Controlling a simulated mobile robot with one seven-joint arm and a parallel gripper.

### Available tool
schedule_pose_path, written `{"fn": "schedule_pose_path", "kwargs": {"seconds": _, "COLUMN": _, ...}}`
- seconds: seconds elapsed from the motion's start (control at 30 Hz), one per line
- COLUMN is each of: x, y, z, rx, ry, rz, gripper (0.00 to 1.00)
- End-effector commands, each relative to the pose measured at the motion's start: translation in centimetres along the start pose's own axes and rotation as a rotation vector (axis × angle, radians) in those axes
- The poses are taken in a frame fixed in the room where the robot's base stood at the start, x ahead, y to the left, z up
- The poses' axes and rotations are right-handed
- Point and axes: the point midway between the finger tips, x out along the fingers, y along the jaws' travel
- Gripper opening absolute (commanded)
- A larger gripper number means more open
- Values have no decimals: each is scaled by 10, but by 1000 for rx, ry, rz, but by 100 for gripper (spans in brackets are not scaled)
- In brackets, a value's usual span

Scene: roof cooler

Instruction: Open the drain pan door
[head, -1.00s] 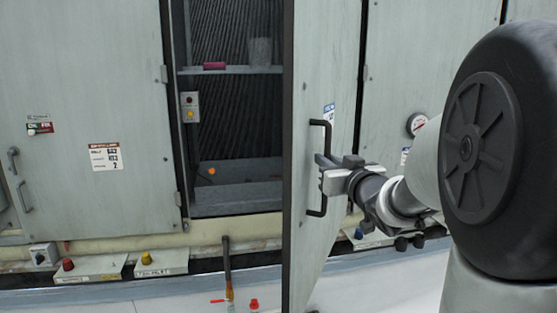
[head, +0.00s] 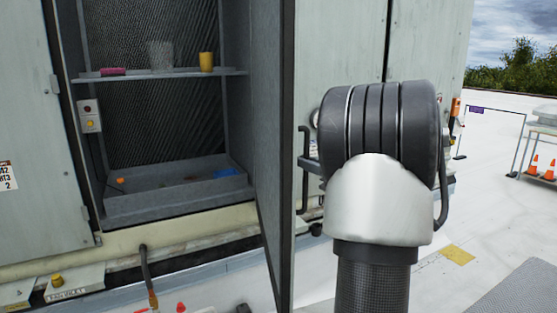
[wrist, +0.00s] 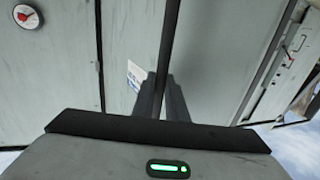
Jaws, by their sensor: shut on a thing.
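The drain pan door (head: 270,150) stands open, swung outward and seen nearly edge-on in the head view, its inner face to the left. Its dark bar handle (head: 303,195) is on the outer face. My gripper (head: 309,163) is at the handle, mostly hidden behind my arm; it is shut on the handle. In the wrist view the fingers of my gripper (wrist: 163,98) meet around a dark bar. Behind the door, the grey drain pan (head: 150,206) lies at the bottom of the open compartment, with small blue and orange items in it.
A shelf (head: 130,76) above the pan holds a yellow cup (head: 206,62), a clear cup (head: 160,55) and a pink item (head: 113,71). A hose (head: 149,275) hangs below the opening. Open roof lies at right, with barriers and cones (head: 549,170).

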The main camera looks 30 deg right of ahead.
Motion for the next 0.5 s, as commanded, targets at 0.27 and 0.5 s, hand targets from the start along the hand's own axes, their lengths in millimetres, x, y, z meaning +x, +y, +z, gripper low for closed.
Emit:
{"fn": "schedule_pose_path", "kwargs": {"seconds": 0.27, "x": -16, "y": 36, "z": -2, "rx": -1, "ry": 3, "rz": -49, "gripper": 0}}
{"fn": "schedule_pose_path", "kwargs": {"seconds": 0.5, "x": -19, "y": 43, "z": -2, "rx": -2, "ry": 5, "rz": -63, "gripper": 0}}
